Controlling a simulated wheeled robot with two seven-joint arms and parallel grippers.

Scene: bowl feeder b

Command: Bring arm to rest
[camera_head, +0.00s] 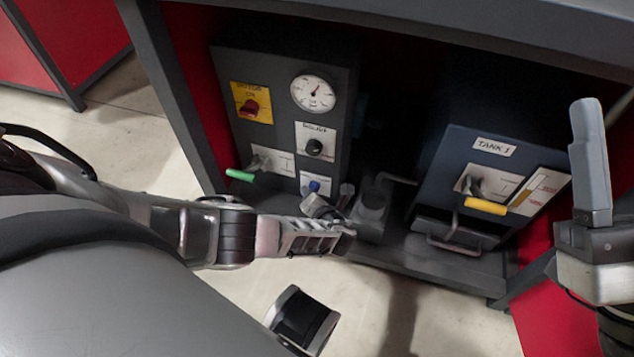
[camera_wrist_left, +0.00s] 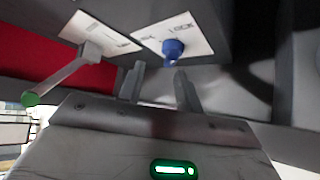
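My left gripper (camera_head: 328,205) is in front of the lower part of the grey control panel (camera_head: 232,143), just below the blue knob (camera_head: 315,185). In the left wrist view, my left gripper (camera_wrist_left: 160,78) has its two fingers apart with nothing between them. The blue knob (camera_wrist_left: 173,48) shows just beyond the fingertips; I cannot tell whether they touch it. My right gripper (camera_head: 590,160) is raised at the right edge of the head view, clear of the panels. It is seen from the side, so its opening is unclear.
The panel carries a green-handled lever (camera_head: 240,175), a gauge (camera_head: 313,93), a black knob (camera_head: 314,147) and a red switch (camera_head: 250,107). To the right stands the Tank 1 box (camera_head: 452,150) with a yellow-handled lever (camera_head: 486,206). A dark frame overhangs the top.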

